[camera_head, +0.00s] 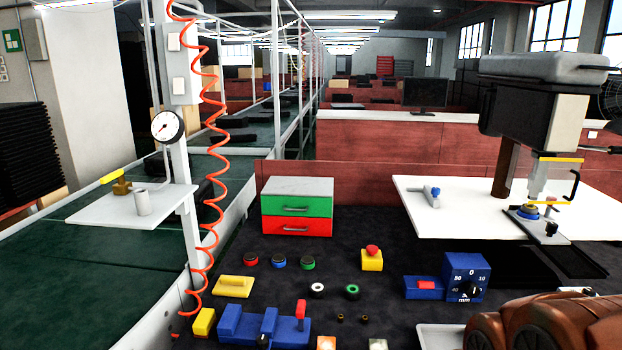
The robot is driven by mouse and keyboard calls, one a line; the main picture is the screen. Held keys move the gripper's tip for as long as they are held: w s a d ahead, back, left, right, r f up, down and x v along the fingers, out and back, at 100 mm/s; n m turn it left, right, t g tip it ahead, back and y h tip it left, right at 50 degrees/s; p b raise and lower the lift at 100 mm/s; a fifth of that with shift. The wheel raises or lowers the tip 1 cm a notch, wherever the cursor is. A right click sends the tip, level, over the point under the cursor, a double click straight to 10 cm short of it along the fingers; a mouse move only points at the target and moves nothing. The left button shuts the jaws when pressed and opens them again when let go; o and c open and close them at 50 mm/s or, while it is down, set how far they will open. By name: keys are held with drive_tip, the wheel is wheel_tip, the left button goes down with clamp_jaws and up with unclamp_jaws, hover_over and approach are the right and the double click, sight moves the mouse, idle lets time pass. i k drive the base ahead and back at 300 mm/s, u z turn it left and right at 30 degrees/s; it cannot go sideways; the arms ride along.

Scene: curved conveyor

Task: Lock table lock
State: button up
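A bench press or drill (545,100) with a dark and grey head stands at the right. Under its spindle is a small plate (560,238) with a blue round part (527,212) and a small black knob (551,229). A small grey and blue fitting (432,196) lies on the white board (465,222) to the left of the press. None of these is clearly marked as the table lock, and I cannot tell its state. Rounded brown links, likely of my own arm, fill the bottom right corner. My gripper is not in view.
The dark bench holds a green and red drawer box (297,207), a red-topped yellow button (372,258), a blue dial box (465,277), a blue fixture (262,328) and several small rings. A coiled red hose (214,150) hangs at the left, beside the green conveyor (95,265).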

sight(421, 284)
drive_tip(key=z, duration=0.05)
drive_tip(key=k, duration=0.6)
drive_tip(key=u, duration=0.65)
drive_tip(key=i, duration=1.05)
drive_tip(key=z, duration=0.6)
